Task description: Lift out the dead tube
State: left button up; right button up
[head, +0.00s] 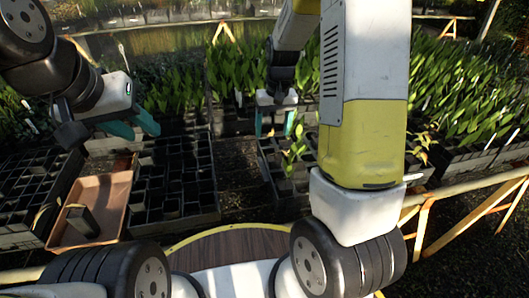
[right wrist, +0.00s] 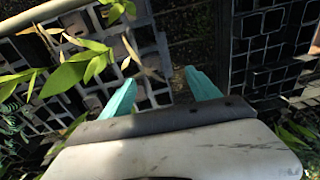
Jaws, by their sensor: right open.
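My right gripper (head: 274,121) is open and empty above the middle black tray (head: 270,163) in the head view. Green leaves of a plant (head: 294,152) rise beside its fingers. In the right wrist view the right gripper (right wrist: 162,91) has its two teal fingers apart over a tray's cells (right wrist: 146,38). A pale brown, withered leaf (right wrist: 133,50) hangs over the cells just beyond the left fingertip, with green leaves (right wrist: 88,62) to its left. I cannot tell which tube it grows from. My left gripper (head: 132,126) is at the left; its opening is unclear.
A brown tray (head: 118,205) holding a dark tube (head: 83,221) lies at lower left. Black cell trays (head: 180,212) stand beside it. Dense green plants (head: 465,85) fill the back and right. A yellow-wood rail (head: 460,190) runs at the right.

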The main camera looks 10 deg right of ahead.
jog(key=g, duration=0.1)
send_over(274, 156)
jog(key=shift+h, duration=0.4)
jog(key=f, duration=0.6)
jog(key=shift+s+f, duration=0.1)
jog(key=shift+s, duration=0.1)
notch_tip(274, 156, down, 8)
jog(key=shift+w+f, duration=0.1)
jog(key=shift+w, duration=0.05)
grip_shut()
